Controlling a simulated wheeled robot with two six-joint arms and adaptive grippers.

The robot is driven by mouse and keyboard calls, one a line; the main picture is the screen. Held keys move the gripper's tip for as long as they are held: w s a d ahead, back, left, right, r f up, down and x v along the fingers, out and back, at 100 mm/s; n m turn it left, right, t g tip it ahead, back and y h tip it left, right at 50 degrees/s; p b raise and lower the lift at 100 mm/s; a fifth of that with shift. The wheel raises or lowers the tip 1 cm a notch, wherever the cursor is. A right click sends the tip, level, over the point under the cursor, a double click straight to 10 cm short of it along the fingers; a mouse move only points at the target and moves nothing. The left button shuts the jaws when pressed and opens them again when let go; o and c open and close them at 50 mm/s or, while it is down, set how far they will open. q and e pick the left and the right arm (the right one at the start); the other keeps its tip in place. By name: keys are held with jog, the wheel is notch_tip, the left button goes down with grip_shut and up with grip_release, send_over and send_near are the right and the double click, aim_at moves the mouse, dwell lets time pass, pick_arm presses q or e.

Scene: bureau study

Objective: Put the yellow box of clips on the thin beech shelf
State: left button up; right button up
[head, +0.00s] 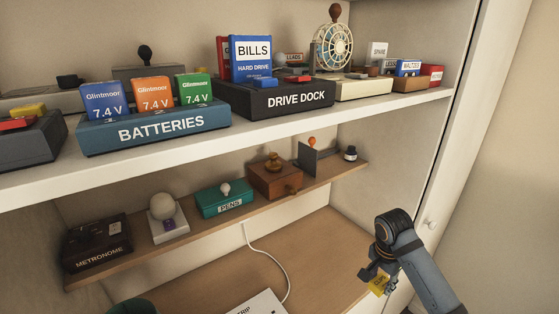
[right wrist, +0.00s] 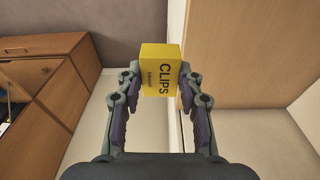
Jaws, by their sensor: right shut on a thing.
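The yellow box of clips (right wrist: 161,72) is held between the two fingers of my right gripper (right wrist: 160,88) in the right wrist view, its CLIPS label showing. In the head view my right gripper (head: 374,277) is at the lower right, with a bit of the yellow box (head: 378,285) showing. It is below and right of the thin beech shelf (head: 190,234), apart from it. The shelf runs under the thick white shelf and carries several things. My left gripper is not in view.
On the beech shelf stand a METRONOME box (head: 97,243), a lamp-like white piece (head: 167,222), a teal PENS box (head: 225,198), a wooden grinder (head: 274,177), a grey divider (head: 313,158) and an ink bottle (head: 350,153). The white shelf (head: 300,124) overhangs it. Short bare gaps lie between things.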

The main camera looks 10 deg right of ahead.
jog(key=w+a+f+n+b, duration=0.1)
jog(key=a+f+n, duration=0.1)
jog(key=a+n, duration=0.2)
jog(key=a+f+n+y+b, duration=0.1)
jog(key=a+n, duration=0.3)
jog(key=a, duration=0.4)
jog(key=w+a+f+n+t+b, duration=0.1)
jog(key=a+f+n+b, duration=0.2)
jog(key=a+f+n, duration=0.1)
jog(key=shift+w+a+f+n+y, duration=0.15)
jog(key=shift+w+a+n, duration=0.1)
jog(key=shift+a, duration=0.35)
jog(key=shift+w+a+r+n+y, duration=0.15)
jog(key=shift+a+n, duration=0.1)
jog(key=shift+a, duration=0.3)
jog(key=shift+s+a+n, duration=0.1)
jog(key=shift+a+n, duration=0.25)
jog(key=shift+n, duration=0.05)
